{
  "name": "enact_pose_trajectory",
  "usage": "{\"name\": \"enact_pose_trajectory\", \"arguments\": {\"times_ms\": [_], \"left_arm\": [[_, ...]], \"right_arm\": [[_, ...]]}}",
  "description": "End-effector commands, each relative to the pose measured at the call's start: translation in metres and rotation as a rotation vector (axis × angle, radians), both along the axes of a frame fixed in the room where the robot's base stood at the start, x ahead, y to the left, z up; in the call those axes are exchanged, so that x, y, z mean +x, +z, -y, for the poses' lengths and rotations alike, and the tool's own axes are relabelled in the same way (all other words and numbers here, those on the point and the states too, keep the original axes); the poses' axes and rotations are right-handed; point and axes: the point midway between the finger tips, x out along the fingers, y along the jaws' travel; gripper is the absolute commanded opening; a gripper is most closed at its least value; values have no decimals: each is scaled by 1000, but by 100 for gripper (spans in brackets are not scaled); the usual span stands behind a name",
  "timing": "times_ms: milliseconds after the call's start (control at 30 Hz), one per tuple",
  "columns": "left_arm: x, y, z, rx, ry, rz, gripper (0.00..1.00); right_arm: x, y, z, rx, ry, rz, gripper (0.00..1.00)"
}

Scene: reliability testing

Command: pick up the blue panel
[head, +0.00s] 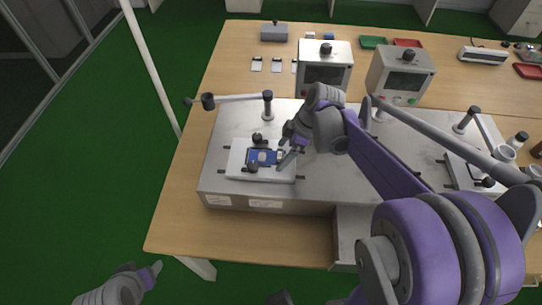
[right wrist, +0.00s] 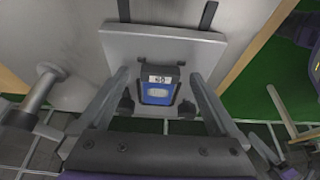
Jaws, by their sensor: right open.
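The blue panel (head: 257,157) is a small blue piece with a pale centre, lying in a white fixture plate (head: 235,164) on the left part of the grey bench unit. In the right wrist view the blue panel (right wrist: 157,99) has a dark frame and a label reading about "60" at one end. My right gripper (head: 283,157) is at the panel's right side in the head view. In the right wrist view the open right gripper (right wrist: 160,76) has one finger on each side of the panel, with gaps and nothing held. My left gripper (head: 152,270) is low at the left, away from the table; its jaws are unclear.
Dark knobs stand on the fixture close to the panel. A horizontal bar on a post (head: 267,104) stands behind it. Two grey instrument boxes (head: 325,56) (head: 401,68) stand farther back. Green (head: 373,42) and red (head: 407,42) trays lie behind. The table's front left is clear.

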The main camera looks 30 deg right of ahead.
Motion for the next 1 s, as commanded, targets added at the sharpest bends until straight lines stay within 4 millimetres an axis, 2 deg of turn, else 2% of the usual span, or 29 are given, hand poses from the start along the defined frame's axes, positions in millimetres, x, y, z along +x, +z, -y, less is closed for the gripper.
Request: {"name": "enact_pose_trajectory", "arguments": {"times_ms": [167, 200, 600, 700, 1000], "left_arm": [[0, 0, 0, 0, 0, 0, 62], [0, 0, 0, 0, 0, 0, 62], [0, 0, 0, 0, 0, 0, 62], [0, 0, 0, 0, 0, 0, 62], [0, 1, 0, 0, 0, 1, 62]], "right_arm": [[0, 0, 0, 0, 0, 0, 98], [0, 0, 0, 0, 0, 0, 94], [0, 0, 0, 0, 0, 0, 22], [0, 0, 0, 0, 0, 0, 8], [0, 5, 0, 0, 0, 0, 8]]}}
